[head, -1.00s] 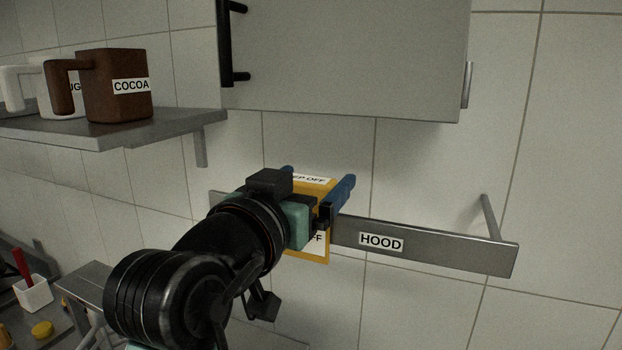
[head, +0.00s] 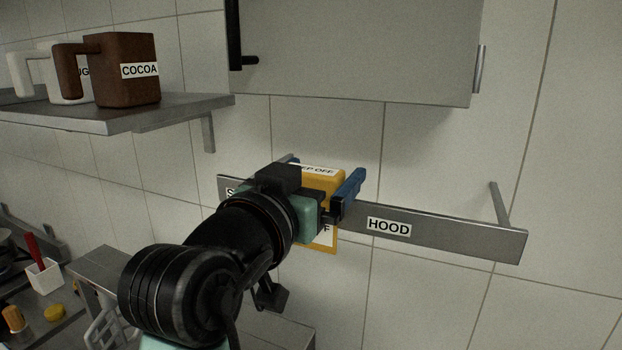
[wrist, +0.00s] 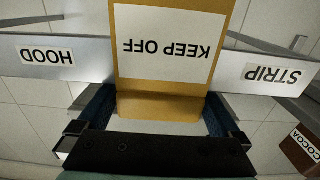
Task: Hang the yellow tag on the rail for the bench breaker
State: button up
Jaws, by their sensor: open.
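The yellow tag (head: 327,183) with white KEEP OFF labels is at the wall rail (head: 455,234), between the STRIP label and the HOOD label. In the wrist view the tag (wrist: 165,105) appears upside down and crosses in front of the rail (wrist: 95,75). Parts of it show above and below the rail in the head view. My gripper (head: 328,180) is open around the tag. In the wrist view its blue fingers (wrist: 155,103) stand on either side, with gaps to the tag. My gripper hides part of the tag and any rail label behind it.
A grey cabinet (head: 355,50) hangs above the rail. A shelf (head: 125,115) with a brown COCOA mug (head: 115,68) and a white mug (head: 66,80) is at the left. A white pot (head: 42,276) stands lower left.

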jog(key=b+v, duration=0.5)
jog(key=v, duration=0.8)
jog(key=shift+w, duration=0.1)
jog(key=s+d+r+n+t+y, duration=0.2)
jog(key=s+r+t+y, duration=0.1)
jog(key=r+t, duration=0.2)
jog(key=s+d+r+n+t+y, duration=0.2)
jog(key=s+d+r+t+y, duration=0.1)
jog(key=r+t+y, duration=0.1)
notch_tip(320, 180, up, 3)
jog(key=shift+f+n+t, duration=0.15)
jog(key=shift+n+t, duration=0.15)
jog(key=shift+t, duration=0.6)
jog(key=shift+w+d, duration=0.1)
